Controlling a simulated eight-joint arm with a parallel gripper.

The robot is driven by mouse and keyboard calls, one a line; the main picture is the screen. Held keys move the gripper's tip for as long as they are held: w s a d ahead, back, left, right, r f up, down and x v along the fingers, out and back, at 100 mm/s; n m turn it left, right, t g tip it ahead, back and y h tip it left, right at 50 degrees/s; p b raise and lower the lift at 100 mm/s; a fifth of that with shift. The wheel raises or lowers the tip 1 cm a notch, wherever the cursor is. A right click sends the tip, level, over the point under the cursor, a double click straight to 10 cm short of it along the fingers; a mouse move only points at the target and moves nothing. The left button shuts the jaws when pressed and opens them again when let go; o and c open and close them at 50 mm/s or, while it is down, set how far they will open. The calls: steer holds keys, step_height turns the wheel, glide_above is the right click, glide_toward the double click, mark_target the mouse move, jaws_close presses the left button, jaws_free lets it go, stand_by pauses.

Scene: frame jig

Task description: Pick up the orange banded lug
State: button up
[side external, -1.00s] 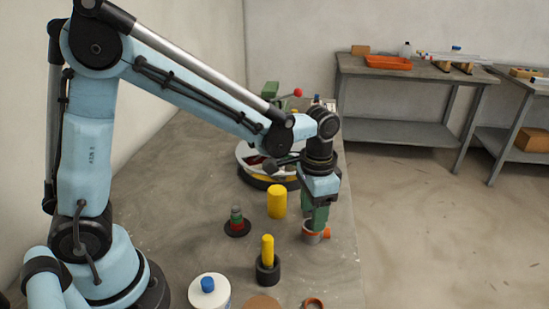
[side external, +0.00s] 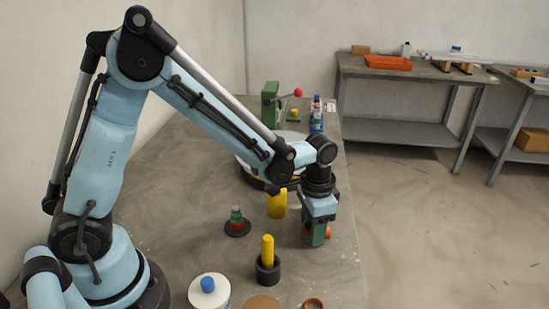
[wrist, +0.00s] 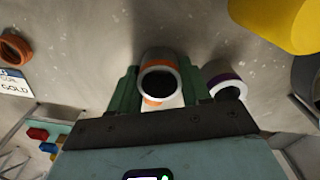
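The orange banded lug (wrist: 158,62) is a pale grey, hollow-ended cylinder with an orange band around its rim. In the wrist view it sits between the two green fingers of my gripper (wrist: 158,88), with one finger close along each side. I cannot tell whether the fingers press on it. In the side view my gripper (side external: 315,240) points down at the tabletop near its right edge, and its fingers hide the lug's body. An orange bit (side external: 328,232) shows just right of the fingers.
A similar purple banded lug (wrist: 228,86) stands close beside the right finger. A yellow cylinder (side external: 277,205) stands left of my gripper. A yellow peg in a black holder (side external: 268,270) and a stacked green-red piece (side external: 236,222) stand on the bench. An orange ring (side external: 313,303) lies in front.

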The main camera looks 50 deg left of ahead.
steer(key=shift+c, duration=0.9)
steer(key=shift+r, duration=0.15)
